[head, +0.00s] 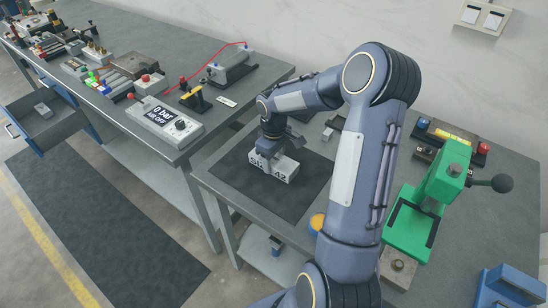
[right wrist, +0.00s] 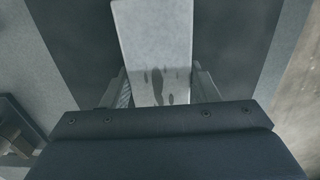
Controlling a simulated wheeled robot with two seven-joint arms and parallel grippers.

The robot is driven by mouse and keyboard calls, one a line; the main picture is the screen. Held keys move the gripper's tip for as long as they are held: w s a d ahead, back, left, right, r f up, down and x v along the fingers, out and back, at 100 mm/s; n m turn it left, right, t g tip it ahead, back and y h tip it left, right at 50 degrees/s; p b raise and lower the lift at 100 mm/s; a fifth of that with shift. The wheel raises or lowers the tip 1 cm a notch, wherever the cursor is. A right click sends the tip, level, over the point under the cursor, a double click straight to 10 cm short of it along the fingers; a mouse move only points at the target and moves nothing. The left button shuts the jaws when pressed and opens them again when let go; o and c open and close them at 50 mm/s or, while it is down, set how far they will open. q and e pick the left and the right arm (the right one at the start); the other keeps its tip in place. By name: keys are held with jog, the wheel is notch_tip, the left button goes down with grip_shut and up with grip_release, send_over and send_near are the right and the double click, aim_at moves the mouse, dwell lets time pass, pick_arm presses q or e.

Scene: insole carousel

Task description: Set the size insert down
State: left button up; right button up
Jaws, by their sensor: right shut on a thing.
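The size insert (head: 284,171) is a pale grey block with dark lettering ending in "42" on its front side. It is over the dark mat (head: 236,179) on the nearer table, low down; I cannot tell whether it touches the mat. My right gripper (head: 266,157) points down and is shut on the insert from above, hiding part of the lettering. In the right wrist view the insert (right wrist: 155,40) shows as a pale slab between the two fingers (right wrist: 160,88), with the dark mat on both sides. My left gripper is not in view.
A green press (head: 428,205) with a black-knobbed lever stands at the right. A grey "0 bar" box (head: 166,122) sits on the neighbouring bench. A yellow-orange round thing (head: 318,222) is near the front edge. The mat is bare around the insert.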

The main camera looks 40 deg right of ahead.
aim_at(274, 159)
jog(key=shift+f, duration=0.1)
jog(key=o, duration=1.6)
jog(key=shift+o, duration=0.2)
notch_tip(274, 159, up, 12)
jog(key=s+a+r+m+t+y, duration=0.1)
jog(key=s+a+r+m+t, duration=0.15)
jog(key=s+a+r, duration=0.5)
jog(key=s+a+f+m+t+y, duration=0.1)
jog(key=s+a+f, duration=0.1)
jog(key=s+a, duration=0.3)
jog(key=s+a+f+m+t+y, duration=0.1)
jog(key=s+a+f+t, duration=0.1)
jog(key=s+a, duration=0.3)
jog(key=s, duration=0.4)
jog(key=shift+s+f+y+b, duration=0.15)
jog(key=shift+f+y+b, duration=0.15)
jog(key=shift+y, duration=0.1)
jog(key=shift+m, duration=0.25)
